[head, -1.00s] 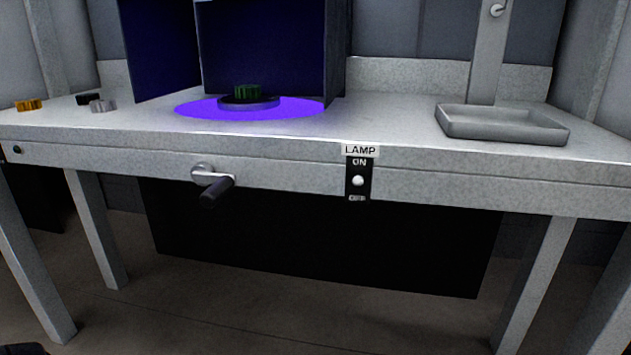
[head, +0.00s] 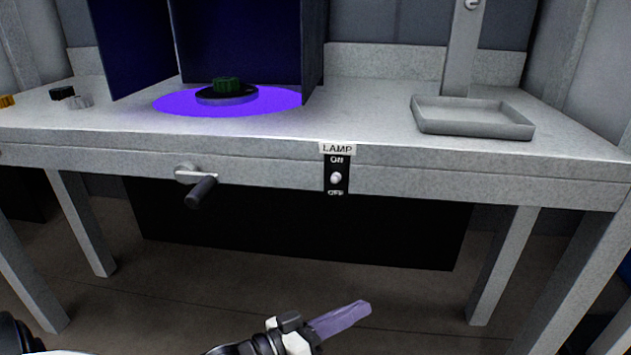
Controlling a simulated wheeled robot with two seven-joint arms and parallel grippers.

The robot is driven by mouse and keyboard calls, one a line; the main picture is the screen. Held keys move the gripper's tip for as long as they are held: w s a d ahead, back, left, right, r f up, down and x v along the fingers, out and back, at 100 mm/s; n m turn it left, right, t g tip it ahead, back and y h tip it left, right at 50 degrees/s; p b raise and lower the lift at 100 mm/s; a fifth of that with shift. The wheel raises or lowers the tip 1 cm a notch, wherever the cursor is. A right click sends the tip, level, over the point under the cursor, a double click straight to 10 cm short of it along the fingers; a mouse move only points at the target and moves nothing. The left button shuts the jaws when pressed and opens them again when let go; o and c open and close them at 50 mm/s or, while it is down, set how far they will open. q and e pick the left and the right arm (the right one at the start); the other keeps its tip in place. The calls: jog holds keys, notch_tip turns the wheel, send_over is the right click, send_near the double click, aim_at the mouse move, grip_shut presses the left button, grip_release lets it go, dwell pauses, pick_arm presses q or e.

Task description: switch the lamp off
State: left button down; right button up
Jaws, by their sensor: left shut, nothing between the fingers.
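The lamp switch (head: 336,178) is a small pale knob on a black plate on the table's front edge, below a LAMP label (head: 337,148). ON is marked above the knob and OFF below it. The knob sits near the middle of the plate; its exact setting is hard to tell. Violet lamp light (head: 175,101) falls in a circle on the table. My left gripper (head: 362,311) is shut and empty, low in front of the table, below the switch and apart from it. My right gripper is not in view.
A crank with a dark handle (head: 201,191) sticks out of the table front, left of the switch. A green part (head: 227,84) stands on a round turntable (head: 226,96) between dark blue screens (head: 245,45). A grey tray (head: 472,129) lies at the right.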

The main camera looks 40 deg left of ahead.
aim_at(335, 178)
pick_arm(q)
jog(key=s+a+r+t+h, duration=0.2)
jog(key=a+r+t+h, duration=0.1)
jog(key=a+r, duration=0.5)
jog(key=s+a+r+t+h, duration=0.2)
jog(key=a+r+t+h, duration=0.2)
jog(key=a+r, duration=0.4)
notch_tip(335, 178, up, 3)
jog(key=shift+a+f+m+h+p, duration=0.2)
jog(key=shift+m+h+p, duration=0.1)
jog(key=shift+p, duration=0.15)
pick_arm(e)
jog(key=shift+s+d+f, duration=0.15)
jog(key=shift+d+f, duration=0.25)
pick_arm(q)
jog(key=shift+r, duration=0.1)
jog(key=b+x, duration=0.2)
jog(key=x, duration=0.8)
jog(key=shift+s+d+f+b, duration=0.15)
jog(key=shift+d+f+b, duration=0.4)
jog(key=shift+d+f, duration=0.85)
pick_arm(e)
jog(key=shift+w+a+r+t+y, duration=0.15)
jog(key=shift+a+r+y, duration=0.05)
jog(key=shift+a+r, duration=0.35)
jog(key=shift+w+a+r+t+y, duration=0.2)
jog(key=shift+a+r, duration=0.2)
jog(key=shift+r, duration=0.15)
pick_arm(q)
jog(key=shift+a+f, duration=0.1)
